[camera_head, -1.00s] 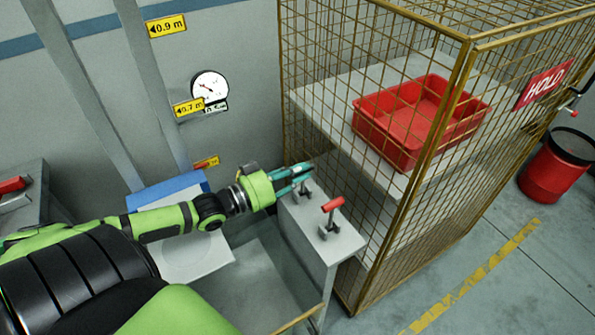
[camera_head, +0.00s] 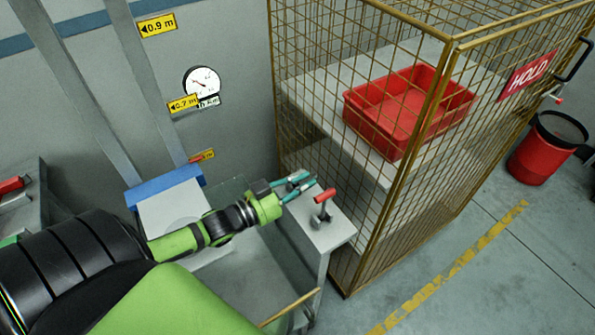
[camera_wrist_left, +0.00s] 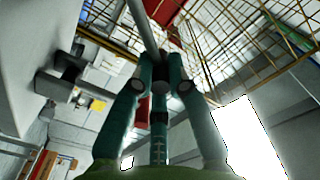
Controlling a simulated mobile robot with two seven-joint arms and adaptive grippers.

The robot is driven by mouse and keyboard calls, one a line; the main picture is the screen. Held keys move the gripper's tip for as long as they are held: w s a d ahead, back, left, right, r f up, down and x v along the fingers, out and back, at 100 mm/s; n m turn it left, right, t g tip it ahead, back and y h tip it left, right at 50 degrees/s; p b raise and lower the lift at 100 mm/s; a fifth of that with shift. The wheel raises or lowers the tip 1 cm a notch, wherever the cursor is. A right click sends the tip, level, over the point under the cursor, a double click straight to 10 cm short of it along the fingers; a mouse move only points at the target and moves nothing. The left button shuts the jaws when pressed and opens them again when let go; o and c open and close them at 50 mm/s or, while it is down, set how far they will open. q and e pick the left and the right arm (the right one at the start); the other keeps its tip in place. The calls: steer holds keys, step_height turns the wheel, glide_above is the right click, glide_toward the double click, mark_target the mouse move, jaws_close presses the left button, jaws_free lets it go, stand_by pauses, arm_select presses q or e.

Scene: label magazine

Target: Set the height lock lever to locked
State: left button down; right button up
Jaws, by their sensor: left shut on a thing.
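My left gripper (camera_head: 297,185) is over the top of a grey pedestal (camera_head: 338,236), beside a lever with a red handle (camera_head: 325,196) that stands on the same top. The gripper is shut on a thin grey lever, which shows as a rod (camera_wrist_left: 143,28) between the fingers in the left wrist view. The fingers hide most of this lever in the head view, so its exact setting and any label cannot be read. The red-handled lever is apart from the fingers, to their right. My right gripper is not in view.
A wire cage (camera_head: 436,112) stands close behind and right of the pedestal, with a red tray (camera_head: 392,140) on a shelf inside. A dial gauge (camera_head: 203,80) and yellow height labels (camera_head: 158,26) are on the wall. A red bin (camera_head: 537,162) stands far right.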

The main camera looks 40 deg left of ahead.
arm_select(q)
steer(key=shift+s+d+f+m, duration=0.2)
steer(key=shift+d+f+m, duration=0.35)
steer(key=shift+m, duration=0.35)
steer(key=shift+s+d+f+m, duration=0.25)
steer(key=shift+f+m, duration=0.35)
steer(key=shift+m, duration=0.3)
steer(key=c, duration=1.2)
jaws_free()
steer(key=shift+w, duration=0.1)
steer(key=v, duration=1.2)
